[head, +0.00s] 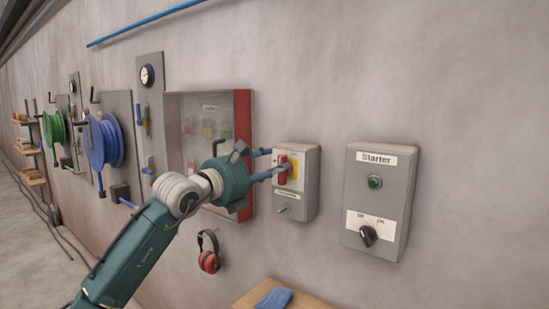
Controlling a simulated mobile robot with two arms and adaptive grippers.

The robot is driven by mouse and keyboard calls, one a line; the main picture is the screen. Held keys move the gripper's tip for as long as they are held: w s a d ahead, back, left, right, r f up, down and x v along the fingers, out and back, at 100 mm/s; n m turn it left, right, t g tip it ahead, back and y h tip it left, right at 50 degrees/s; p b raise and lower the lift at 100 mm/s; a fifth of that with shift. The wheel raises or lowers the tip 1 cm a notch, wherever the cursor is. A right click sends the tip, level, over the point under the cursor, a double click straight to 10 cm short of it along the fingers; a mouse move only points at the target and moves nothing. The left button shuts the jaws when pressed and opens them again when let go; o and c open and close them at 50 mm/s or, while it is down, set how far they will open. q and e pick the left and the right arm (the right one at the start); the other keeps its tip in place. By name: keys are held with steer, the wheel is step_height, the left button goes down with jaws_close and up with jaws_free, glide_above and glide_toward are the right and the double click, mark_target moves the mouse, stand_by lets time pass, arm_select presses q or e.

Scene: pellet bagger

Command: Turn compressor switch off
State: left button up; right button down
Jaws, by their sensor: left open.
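A grey switch box (310,185) with a red handle (283,173) on a yellow plate (294,160) is on the wall right of centre. Its small label is too small to read, so I cannot confirm that it is the compressor switch. My left gripper (268,164) is open, its two blue-grey fingers pointing right at the red handle. One finger is above the other, and their tips are at or very near the handle. I cannot tell whether they touch it. The handle looks roughly upright and is partly hidden by the lower finger. My right gripper is out of view.
A grey Starter box (378,190) with a green button (375,182) and a black Off/On knob (368,235) is to the right. A red-edged glass cabinet (243,115) is behind my gripper. Red ear defenders (208,258) hang below. A blue cloth (273,298) lies on a wooden surface.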

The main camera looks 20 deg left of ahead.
arm_select(q)
steer(key=shift+x, duration=0.85)
steer(key=shift+w+d, duration=0.1)
steer(key=shift+w, duration=0.1)
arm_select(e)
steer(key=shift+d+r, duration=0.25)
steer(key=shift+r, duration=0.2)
arm_select(q)
jaws_close()
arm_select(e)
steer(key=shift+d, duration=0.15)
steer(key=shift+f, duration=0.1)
